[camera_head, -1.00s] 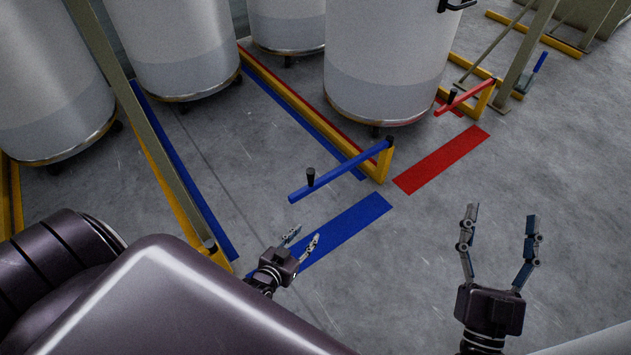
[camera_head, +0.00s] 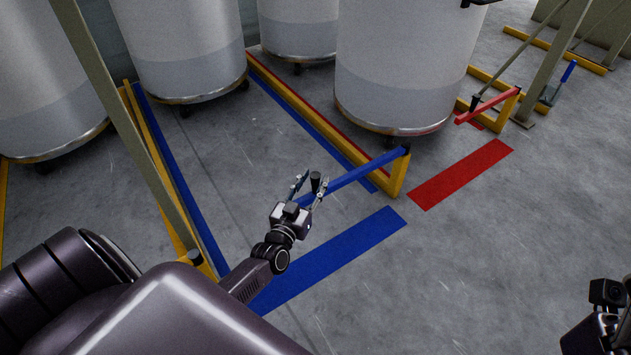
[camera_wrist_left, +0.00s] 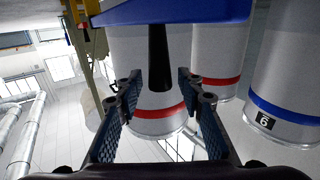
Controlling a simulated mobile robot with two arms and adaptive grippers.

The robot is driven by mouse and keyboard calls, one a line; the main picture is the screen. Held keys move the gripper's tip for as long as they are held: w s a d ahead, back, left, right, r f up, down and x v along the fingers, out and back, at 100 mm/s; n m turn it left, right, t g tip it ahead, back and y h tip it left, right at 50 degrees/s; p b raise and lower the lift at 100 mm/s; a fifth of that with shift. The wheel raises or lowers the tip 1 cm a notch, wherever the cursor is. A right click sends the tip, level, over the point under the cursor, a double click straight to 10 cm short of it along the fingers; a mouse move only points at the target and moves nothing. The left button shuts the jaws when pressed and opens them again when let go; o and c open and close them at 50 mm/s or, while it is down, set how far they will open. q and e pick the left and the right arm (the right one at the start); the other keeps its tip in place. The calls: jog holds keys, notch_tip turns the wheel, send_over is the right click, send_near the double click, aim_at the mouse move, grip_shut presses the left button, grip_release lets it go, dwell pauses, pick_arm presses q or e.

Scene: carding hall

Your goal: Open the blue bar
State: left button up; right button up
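The blue bar (camera_head: 362,174) runs from a yellow post (camera_head: 399,176) out to the left above the floor. A black upright handle (camera_head: 316,181) stands near its free end. My left gripper (camera_head: 311,187) is at that handle, its open fingers on either side of it. In the left wrist view the handle (camera_wrist_left: 158,60) hangs between the two fingers with a gap on both sides, and the blue bar (camera_wrist_left: 180,10) crosses the top. My right gripper's wrist part (camera_head: 605,310) is cut off at the lower right edge; its fingers cannot be made out.
A red bar (camera_head: 488,106) sits further right on another yellow frame. Blue (camera_head: 340,250) and red (camera_head: 462,173) strips mark the floor. Large white cans (camera_head: 400,70) stand behind the bars. A slanted post (camera_head: 125,120) rises at left.

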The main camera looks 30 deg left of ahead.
pick_arm(q)
jog(key=shift+w+a, duration=0.2)
jog(key=shift+w, duration=0.65)
grip_shut()
